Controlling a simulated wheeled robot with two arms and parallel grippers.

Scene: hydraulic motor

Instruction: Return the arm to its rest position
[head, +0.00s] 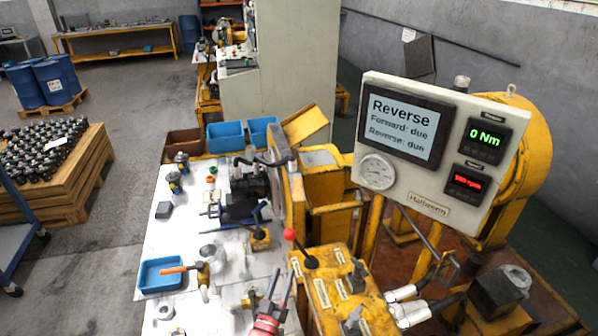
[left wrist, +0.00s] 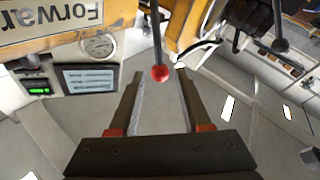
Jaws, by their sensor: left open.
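My left gripper (head: 278,286) is at the bottom of the head view, over the right edge of the white bench top. Its two fingers are apart with nothing between them. A lever with a red knob (head: 290,234) stands on the yellow control box (head: 335,290), beyond my fingertips. In the left wrist view the red knob (left wrist: 160,73) appears near the gap between the open fingers (left wrist: 160,85), with no visible contact. The display (head: 402,125) reads "Reverse", "Forward: due" and "Reverse: due". My right gripper is not seen.
The white bench (head: 185,240) holds a blue tray (head: 161,274) with an orange-handled tool, bottles and fittings. Blue bins (head: 225,136) stand at its far end. The yellow test stand (head: 325,170) and black hoses lie to the right. Open floor (head: 90,265) is to the left.

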